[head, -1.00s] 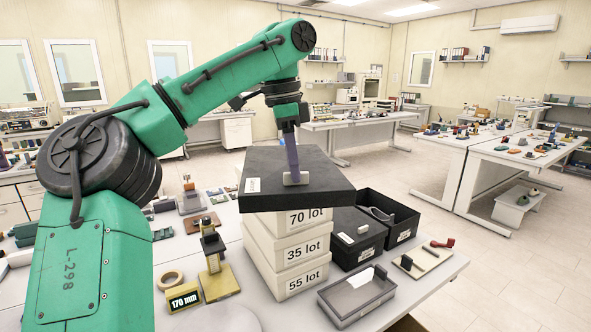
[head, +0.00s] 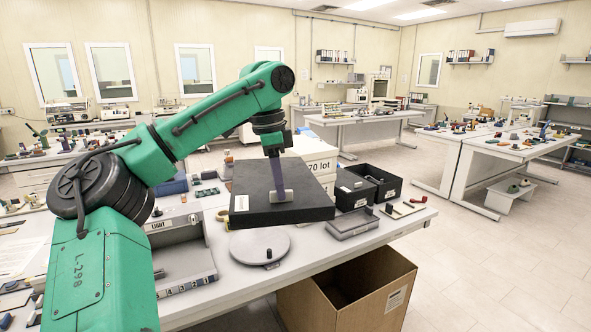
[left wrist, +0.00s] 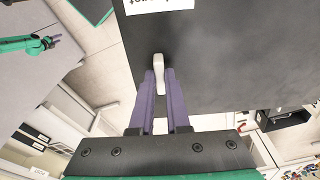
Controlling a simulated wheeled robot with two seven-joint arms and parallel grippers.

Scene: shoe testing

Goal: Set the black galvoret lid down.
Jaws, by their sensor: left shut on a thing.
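The black galvoret lid (head: 310,211) is a wide, flat dark slab with a pale handle (head: 282,196) on top and a white label near its left edge. My left gripper (head: 279,185) is shut on that handle, and the lid hangs roughly level in front of the white lot boxes (head: 322,165), which it partly hides. In the left wrist view, the purple fingers (left wrist: 160,80) close around the handle (left wrist: 158,66), with the dark lid (left wrist: 225,65) spreading beyond them. The lid appears raised above the table, but the gap under it is hard to judge. My right gripper is not in view.
A round grey disc (head: 259,244) with a black knob lies on the table (head: 222,288) just below the lid. A light unit (head: 185,265) stands left. Black bins (head: 385,185) and a grey tray (head: 353,222) stand right. An open cardboard box (head: 350,310) is below the table's front edge.

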